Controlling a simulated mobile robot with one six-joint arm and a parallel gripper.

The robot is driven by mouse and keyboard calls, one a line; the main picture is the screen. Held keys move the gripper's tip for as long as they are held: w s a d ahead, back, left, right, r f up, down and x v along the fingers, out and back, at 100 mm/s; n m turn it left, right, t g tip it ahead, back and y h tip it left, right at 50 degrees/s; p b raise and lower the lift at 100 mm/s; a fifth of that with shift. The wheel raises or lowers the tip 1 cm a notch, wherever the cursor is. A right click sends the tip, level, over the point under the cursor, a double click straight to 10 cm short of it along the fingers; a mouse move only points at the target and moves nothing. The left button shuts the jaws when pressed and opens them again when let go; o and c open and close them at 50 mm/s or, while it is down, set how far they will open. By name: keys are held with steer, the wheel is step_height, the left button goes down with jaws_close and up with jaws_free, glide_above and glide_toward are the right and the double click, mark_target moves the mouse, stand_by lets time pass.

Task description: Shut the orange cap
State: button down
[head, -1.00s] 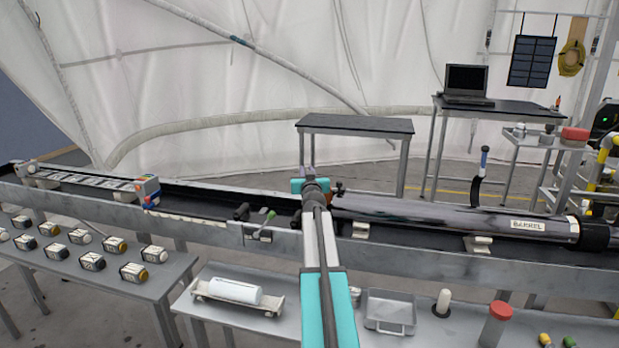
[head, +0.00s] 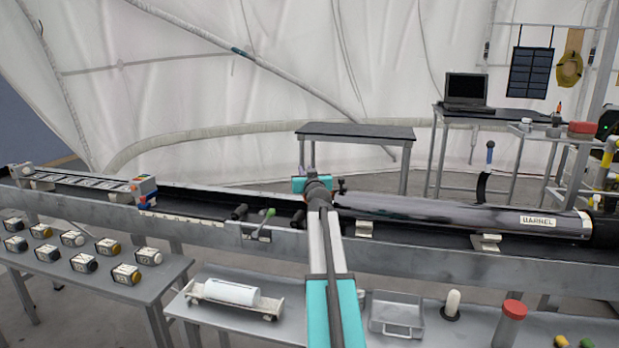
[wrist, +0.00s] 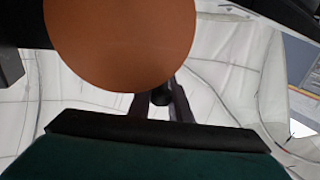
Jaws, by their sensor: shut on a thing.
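The orange cap (wrist: 120,42) shows in the wrist view as a large, flat orange disc, face-on and close, cut by the top edge. My gripper (wrist: 160,100) is just below it, its two dark fingers shut on a small dark knob-like piece (wrist: 160,97). The cap's lower edge overlaps the finger area, and I cannot tell how the knob joins the cap. In the head view my arm reaches to the left end of the long grey barrel (head: 450,212). My wrist and arm hide the cap and fingers there.
The barrel lies in a long metal trough (head: 90,205). A green-handled lever (head: 265,222) is left of my arm. In front, a bench holds a white cylinder on a cradle (head: 232,292), a grey tray (head: 397,315) and a red-topped jar (head: 512,320).

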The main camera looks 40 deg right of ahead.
steer(key=shift+a+r+b, duration=0.1)
steer(key=shift+a+b, duration=0.2)
steer(key=shift+b, duration=0.2)
steer(key=c, duration=1.6)
jaws_free()
steer(key=shift+c, duration=0.2)
steer(key=shift+s, duration=0.1)
steer(key=shift+v, duration=1.4)
steer(key=v, duration=1)
steer(key=shift+s+a+b, duration=0.2)
steer(key=shift+s+b, duration=0.15)
